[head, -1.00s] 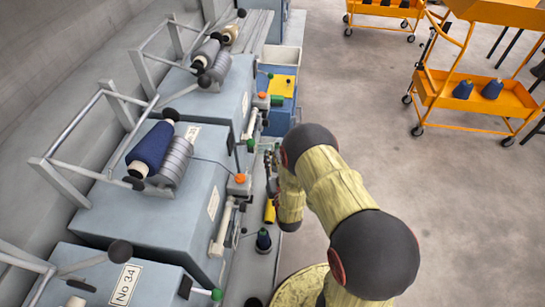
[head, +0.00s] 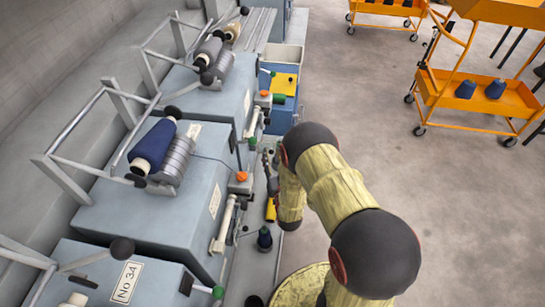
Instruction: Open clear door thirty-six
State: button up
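A row of grey-blue spinning machines runs up the left in the head view. The nearest bears a plate reading "No 34" (head: 125,282). The middle machine (head: 140,205) carries a dark blue yarn cone (head: 152,146), and its own plates (head: 214,203) are too small to read. A clear door marked thirty-six cannot be made out; the machine fronts are steeply angled. My gripper (head: 270,165) is small and dark, beside the front of the row near the gap between the middle and farther machines. My arm partly hides it, and its fingers are too small to judge.
A blue bin with a yellow top (head: 284,84) stands beyond my gripper. A dark spool (head: 264,238) and a yellow cylinder (head: 270,208) are on the ledge along the machines. An orange cart (head: 475,95) with blue cones stands right. The concrete floor between is clear.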

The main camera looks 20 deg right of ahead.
jog(key=v, duration=1.2)
jog(key=shift+f, duration=0.1)
